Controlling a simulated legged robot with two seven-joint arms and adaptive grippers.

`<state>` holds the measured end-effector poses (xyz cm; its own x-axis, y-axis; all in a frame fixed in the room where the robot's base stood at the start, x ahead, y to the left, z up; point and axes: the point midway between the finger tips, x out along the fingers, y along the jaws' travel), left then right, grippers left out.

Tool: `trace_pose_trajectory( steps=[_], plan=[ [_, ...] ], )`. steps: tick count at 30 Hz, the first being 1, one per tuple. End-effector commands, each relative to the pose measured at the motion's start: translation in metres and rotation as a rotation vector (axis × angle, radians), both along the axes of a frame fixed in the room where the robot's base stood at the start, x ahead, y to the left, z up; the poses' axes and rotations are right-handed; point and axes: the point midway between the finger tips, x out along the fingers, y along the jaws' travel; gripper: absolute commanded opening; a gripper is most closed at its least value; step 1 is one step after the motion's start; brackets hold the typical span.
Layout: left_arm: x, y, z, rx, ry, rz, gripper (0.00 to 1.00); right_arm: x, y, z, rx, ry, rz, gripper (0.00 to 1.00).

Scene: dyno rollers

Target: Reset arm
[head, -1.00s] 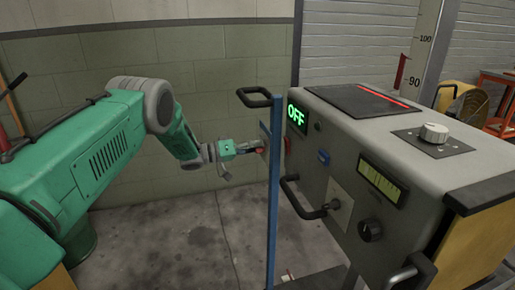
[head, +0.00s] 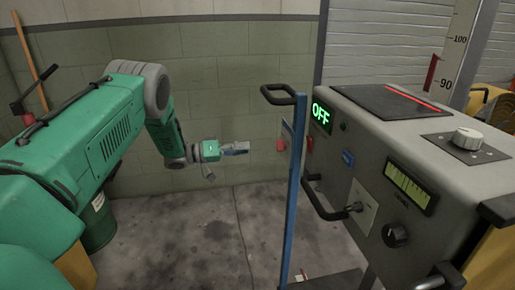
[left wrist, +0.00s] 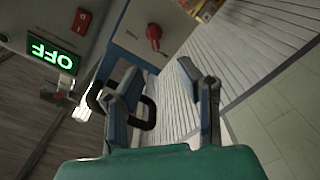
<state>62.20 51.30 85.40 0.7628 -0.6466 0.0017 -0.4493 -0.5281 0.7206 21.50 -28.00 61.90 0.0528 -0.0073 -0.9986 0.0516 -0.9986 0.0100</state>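My left arm reaches in from the left in the head view, teal and grey. Its gripper (head: 236,149) is in the air left of the blue post, apart from it. In the left wrist view the two fingers of the gripper (left wrist: 160,95) stand apart with nothing between them. My right gripper is in neither view.
A grey machine (head: 375,160) with a green OFF display (head: 321,116), dials and black handles fills the right. A blue post (head: 292,190) with a black handle (head: 278,94) stands before it. Concrete floor (head: 195,235) is free below the arm.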

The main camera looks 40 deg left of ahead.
Motion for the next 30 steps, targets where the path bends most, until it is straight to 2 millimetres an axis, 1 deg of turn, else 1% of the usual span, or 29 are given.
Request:
trace_pose_trajectory(
  steps=[6,19,22,23,26,28,29,30],
  plan=[
    [-0.006,0.004,0.0,0.0,0.001,-0.001,0.31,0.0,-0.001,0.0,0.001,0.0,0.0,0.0],
    [-0.006,0.005,0.0,-0.001,0.0,-0.001,0.31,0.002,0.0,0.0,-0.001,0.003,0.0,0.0],
    [-0.005,0.001,-0.003,0.001,0.002,0.008,0.31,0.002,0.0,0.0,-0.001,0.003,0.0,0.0],
    [-0.004,-0.003,-0.006,0.003,0.004,0.018,0.31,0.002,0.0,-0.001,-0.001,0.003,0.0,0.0],
    [0.002,-0.031,-0.029,0.031,0.023,0.091,0.31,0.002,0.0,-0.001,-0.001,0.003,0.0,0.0],
    [0.001,-0.061,-0.059,0.082,0.068,0.169,0.31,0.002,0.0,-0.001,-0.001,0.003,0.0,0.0],
    [-0.003,-0.077,-0.075,0.114,0.099,0.203,0.31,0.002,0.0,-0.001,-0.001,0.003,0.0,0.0],
    [-0.012,-0.095,-0.097,0.164,0.15,0.244,0.31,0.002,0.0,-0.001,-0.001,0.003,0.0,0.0]
  ],
)
